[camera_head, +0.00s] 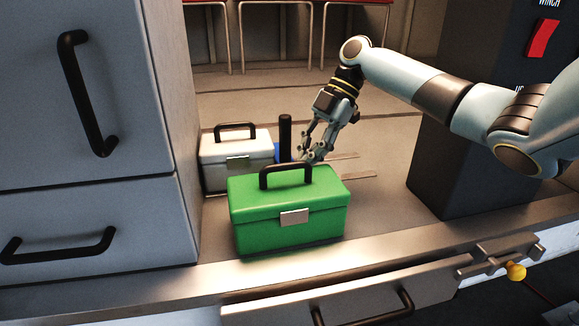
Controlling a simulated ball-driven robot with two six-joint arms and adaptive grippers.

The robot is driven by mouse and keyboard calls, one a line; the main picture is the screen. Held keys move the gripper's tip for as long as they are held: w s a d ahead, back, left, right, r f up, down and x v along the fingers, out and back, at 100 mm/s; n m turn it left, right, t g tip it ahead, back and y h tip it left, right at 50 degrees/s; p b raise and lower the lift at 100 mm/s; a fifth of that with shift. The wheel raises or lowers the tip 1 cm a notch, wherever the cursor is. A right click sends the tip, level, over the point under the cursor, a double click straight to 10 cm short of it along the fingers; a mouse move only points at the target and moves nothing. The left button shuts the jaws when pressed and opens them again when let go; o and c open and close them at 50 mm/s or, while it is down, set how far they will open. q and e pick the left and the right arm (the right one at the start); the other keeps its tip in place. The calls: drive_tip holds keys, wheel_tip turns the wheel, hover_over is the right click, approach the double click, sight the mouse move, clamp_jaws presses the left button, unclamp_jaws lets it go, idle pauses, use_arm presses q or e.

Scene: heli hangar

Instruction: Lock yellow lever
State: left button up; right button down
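The yellow lever (515,271) is a small yellow knob at the lower right. It sits by a metal latch (500,254) on the front edge of the workbench, at the right end of a drawer front. My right gripper (312,154) is far up and left of the lever, just behind the green toolbox. Its fingers point down with a gap between them, and I see nothing held. The fingertips are close to the toolbox's far edge, and I cannot tell whether they touch anything. My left gripper is not in view.
A green toolbox (290,228) with a black handle stands near the bench's front edge. A white toolbox (235,162), a black upright cylinder (285,138) and flat metal tools (345,176) are behind it. A grey cabinet (100,210) bounds the left, a dark block (455,165) the right.

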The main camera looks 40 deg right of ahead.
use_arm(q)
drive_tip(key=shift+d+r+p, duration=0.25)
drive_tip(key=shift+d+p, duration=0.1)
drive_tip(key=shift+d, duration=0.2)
use_arm(e)
drive_tip(key=shift+s+d+r, duration=0.1)
drive_tip(key=shift+s+d, duration=0.1)
drive_tip(key=shift+d, duration=0.25)
drive_tip(key=shift+s+d+r, duration=0.1)
drive_tip(key=shift+s+d, duration=0.1)
drive_tip(key=shift+d, duration=0.25)
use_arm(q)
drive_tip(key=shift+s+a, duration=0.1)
use_arm(e)
drive_tip(key=shift+f, duration=0.1)
